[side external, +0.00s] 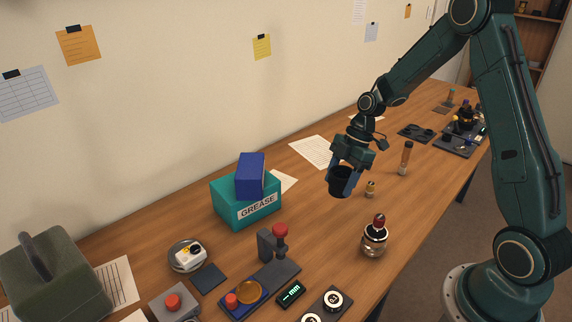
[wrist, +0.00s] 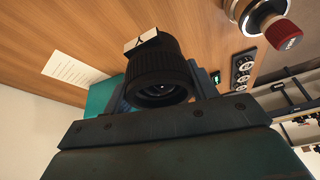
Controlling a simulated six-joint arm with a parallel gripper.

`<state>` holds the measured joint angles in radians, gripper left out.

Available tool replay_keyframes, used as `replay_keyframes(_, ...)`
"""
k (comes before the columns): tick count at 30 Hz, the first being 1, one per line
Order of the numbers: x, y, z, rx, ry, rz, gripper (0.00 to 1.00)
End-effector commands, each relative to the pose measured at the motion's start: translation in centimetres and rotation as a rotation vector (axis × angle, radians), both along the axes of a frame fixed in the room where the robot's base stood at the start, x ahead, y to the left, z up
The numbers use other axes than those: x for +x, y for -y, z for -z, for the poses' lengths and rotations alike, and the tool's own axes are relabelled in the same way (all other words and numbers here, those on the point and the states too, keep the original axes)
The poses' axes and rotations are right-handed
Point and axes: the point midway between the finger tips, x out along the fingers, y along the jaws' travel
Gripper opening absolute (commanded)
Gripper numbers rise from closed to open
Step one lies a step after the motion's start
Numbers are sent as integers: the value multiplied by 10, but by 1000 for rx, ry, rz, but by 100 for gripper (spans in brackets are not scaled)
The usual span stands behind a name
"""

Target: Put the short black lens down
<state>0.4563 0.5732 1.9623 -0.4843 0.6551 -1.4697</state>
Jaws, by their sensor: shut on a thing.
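My gripper (side external: 344,178) is shut on the short black lens (side external: 339,184) and holds it in the air over the wooden table (side external: 310,200). In the wrist view the lens (wrist: 158,72) is a ribbed black barrel, with its dark glass end towards the camera. A small pale piece with black marks (wrist: 141,41) shows at its far end; I cannot tell whether they touch. Part of the lens is hidden by the gripper's fingers.
A teal GREASE box (side external: 242,208) bears a blue box (side external: 250,176). A red-knobbed fixture (side external: 281,243) is in front. Bare wood lies between.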

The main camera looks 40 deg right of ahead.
Motion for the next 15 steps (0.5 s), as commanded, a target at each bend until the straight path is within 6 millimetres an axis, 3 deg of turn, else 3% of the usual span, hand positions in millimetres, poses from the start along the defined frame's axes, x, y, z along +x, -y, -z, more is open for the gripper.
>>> replay_keyframes(6,0,0,34,1,-2,-1,28)
replay_keyframes(15,0,0,44,1,2,-1,28)
